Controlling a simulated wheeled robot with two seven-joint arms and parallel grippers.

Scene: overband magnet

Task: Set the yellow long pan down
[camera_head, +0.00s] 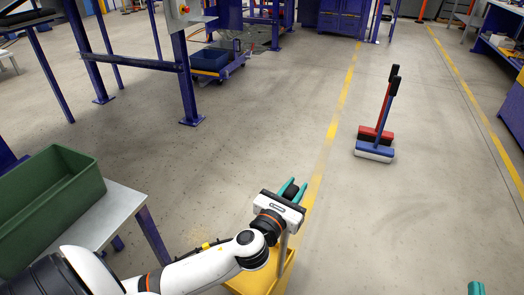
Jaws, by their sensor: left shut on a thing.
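The yellow long pan (262,282) shows at the bottom middle, a yellow scoop with a grey upright handle. Its black grip end sits between the teal fingers of my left gripper (293,190), which is shut on it. My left arm and wrist cover part of the handle and pan. The pan's lower part is cut off by the picture edge, so I cannot tell whether it touches the floor. A teal fingertip of my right gripper (475,288) just shows at the bottom right; its opening cannot be seen.
A red brush (367,133) and a blue brush (375,150) with black-topped handles stand on the floor at right. A green bin (55,200) rests on a grey table (120,205) at left. A yellow floor line (333,130) runs away from me. The floor between is clear.

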